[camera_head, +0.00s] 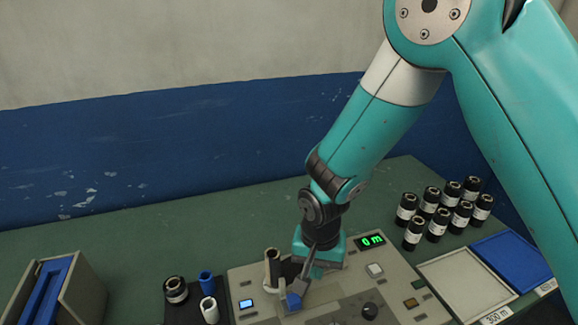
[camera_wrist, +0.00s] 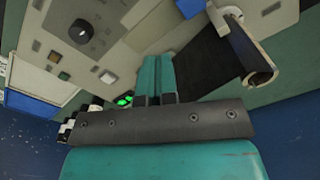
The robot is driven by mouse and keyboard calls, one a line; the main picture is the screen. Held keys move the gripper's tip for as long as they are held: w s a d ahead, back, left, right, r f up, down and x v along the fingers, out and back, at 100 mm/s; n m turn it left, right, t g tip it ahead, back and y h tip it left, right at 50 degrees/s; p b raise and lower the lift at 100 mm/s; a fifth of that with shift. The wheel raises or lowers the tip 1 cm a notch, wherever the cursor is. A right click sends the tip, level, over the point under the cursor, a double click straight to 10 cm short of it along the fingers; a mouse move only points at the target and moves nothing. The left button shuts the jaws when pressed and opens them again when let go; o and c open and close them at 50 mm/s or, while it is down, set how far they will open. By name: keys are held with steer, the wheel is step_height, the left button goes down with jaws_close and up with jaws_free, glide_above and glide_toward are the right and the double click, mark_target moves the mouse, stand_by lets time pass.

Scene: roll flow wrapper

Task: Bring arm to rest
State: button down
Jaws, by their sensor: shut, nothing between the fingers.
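My teal arm reaches down from the upper right in the head view. My gripper (camera_head: 314,274) is low over the grey control panel (camera_head: 245,287), near a blue block (camera_head: 293,301). In the wrist view my gripper (camera_wrist: 156,62) shows as two teal fingers side by side, shut with nothing between them. The fingers point over the panel (camera_wrist: 115,50). A dark roll on a spindle (camera_head: 272,268) stands just left of the gripper and also shows at the right of the wrist view (camera_wrist: 258,78). I cannot tell whether the gripper touches anything.
The panel has a green "0 m" display (camera_head: 370,241) and a black knob (camera_head: 370,311). Several black rolls (camera_head: 436,225) stand at the right, near a white tray (camera_head: 462,284) and a blue tray (camera_head: 512,262). A grey box (camera_head: 78,290) stands at the far left.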

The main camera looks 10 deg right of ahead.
steer(key=s+d+r+n+y, duration=0.2)
steer(key=s+r+n, duration=0.3)
steer(key=s+r, duration=0.3)
steer(key=s+d+r+n+y, duration=0.2)
steer(key=s+r+n, duration=0.4)
steer(key=r, duration=0.9)
steer(key=shift+s+r, duration=0.15)
steer(key=shift+s, duration=1.05)
